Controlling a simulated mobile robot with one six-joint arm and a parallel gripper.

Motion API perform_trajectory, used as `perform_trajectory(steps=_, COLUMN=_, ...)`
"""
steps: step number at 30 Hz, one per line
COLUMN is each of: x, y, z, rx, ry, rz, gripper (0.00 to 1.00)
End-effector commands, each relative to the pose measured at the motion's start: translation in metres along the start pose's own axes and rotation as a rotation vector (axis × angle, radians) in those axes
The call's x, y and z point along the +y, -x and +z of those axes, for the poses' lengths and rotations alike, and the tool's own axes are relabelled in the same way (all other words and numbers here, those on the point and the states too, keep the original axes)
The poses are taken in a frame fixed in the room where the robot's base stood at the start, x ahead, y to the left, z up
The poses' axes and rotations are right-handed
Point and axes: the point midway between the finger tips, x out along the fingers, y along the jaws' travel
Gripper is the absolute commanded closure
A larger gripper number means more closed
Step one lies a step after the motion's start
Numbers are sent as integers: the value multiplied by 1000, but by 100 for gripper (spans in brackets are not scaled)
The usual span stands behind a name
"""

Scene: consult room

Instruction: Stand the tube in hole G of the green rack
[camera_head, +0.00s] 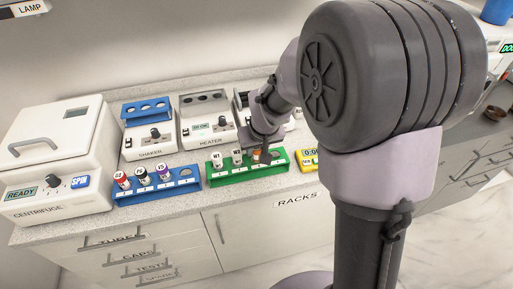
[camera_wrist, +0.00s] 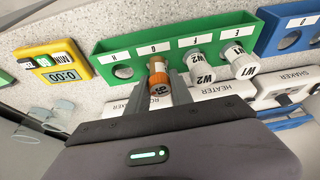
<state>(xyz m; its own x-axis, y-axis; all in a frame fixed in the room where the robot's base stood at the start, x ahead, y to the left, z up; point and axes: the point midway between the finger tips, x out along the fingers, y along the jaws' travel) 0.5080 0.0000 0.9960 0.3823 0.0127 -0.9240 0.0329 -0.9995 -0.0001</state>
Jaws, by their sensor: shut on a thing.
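The green rack (camera_wrist: 135,47) has holes lettered H, G, F and E from left to right in the wrist view; it also shows in the head view (camera_head: 216,181). My gripper (camera_wrist: 161,84) is shut on an orange tube (camera_wrist: 157,71) with a white band and a label that is hard to read. The tube is at the letter G. I cannot tell how deep it sits in the hole, or whether it is just over it. In the head view my gripper (camera_head: 261,151) is over the rack's right half and mostly hides the tube.
White-capped tubes W2 (camera_wrist: 201,66) and W1 (camera_wrist: 241,64) stand in holes F and E, close beside my gripper. Hole H (camera_wrist: 123,72) is empty. A yellow timer (camera_wrist: 55,66) lies beside the rack. A blue rack (camera_head: 185,184) with several tubes, a shaker (camera_head: 149,146) and a heater (camera_head: 207,132) are nearby.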

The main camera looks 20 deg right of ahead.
Motion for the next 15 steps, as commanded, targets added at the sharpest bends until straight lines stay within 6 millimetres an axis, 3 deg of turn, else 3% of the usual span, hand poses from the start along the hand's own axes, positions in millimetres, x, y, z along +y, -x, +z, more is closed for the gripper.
perform_trajectory(steps=1, x=0, y=0, z=0, rx=0, ry=0, rz=0, gripper=100)
perform_trajectory(steps=2, x=0, y=0, z=0, rx=0, ry=0, rz=0, gripper=71)
perform_trajectory(steps=6, x=0, y=0, z=0, rx=0, ry=0, rz=0, gripper=47)
perform_trajectory(steps=15, x=0, y=2, z=0, rx=1, ry=0, rz=0, gripper=47)
